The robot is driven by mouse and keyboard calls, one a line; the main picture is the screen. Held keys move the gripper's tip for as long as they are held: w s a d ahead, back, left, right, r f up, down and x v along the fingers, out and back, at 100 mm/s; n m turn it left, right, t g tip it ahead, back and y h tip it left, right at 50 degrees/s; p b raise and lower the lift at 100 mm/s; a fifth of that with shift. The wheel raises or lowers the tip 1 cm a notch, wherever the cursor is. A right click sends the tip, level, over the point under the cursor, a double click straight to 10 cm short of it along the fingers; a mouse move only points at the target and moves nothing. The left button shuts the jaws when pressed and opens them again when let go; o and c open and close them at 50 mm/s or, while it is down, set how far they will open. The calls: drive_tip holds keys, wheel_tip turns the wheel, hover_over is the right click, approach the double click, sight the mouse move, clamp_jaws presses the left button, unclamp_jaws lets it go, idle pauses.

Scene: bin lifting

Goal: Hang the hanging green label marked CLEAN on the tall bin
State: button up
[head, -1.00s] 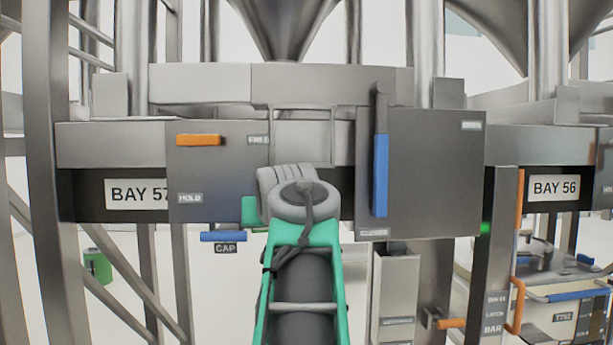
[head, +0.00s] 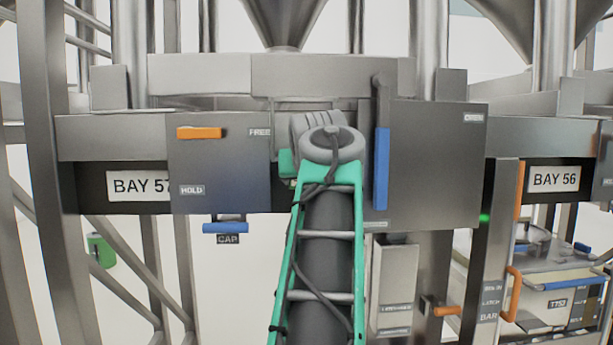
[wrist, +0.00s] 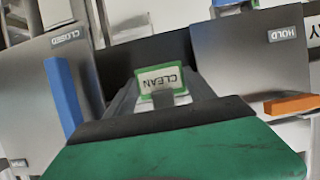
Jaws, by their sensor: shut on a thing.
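The green-framed label marked CLEAN (wrist: 162,82) shows upside down in the wrist view, at the tips of my gripper (wrist: 160,98). My gripper is shut on it, in front of the dark bay front. In the head view my arm hides the gripper and the label. I cannot tell which thing is the tall bin; a pale bin (head: 548,303) with a blue handle stands at the lower right of the head view, partly cut off.
Ahead are a panel with an orange handle (head: 199,133), a panel with a blue lever (head: 381,168), a blue CAP handle (head: 225,228) and the BAY 56 sign (head: 554,179). Steel posts (head: 55,180) stand left. A small green object (head: 101,250) shows at the lower left.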

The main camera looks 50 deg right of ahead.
drive_tip(key=x, duration=0.3)
drive_tip(key=shift+w+d+f, duration=0.25)
idle(0.4)
drive_tip(key=o, duration=1.3)
drive_tip(key=shift+c, duration=0.2)
drive_tip(key=shift+s, duration=0.1)
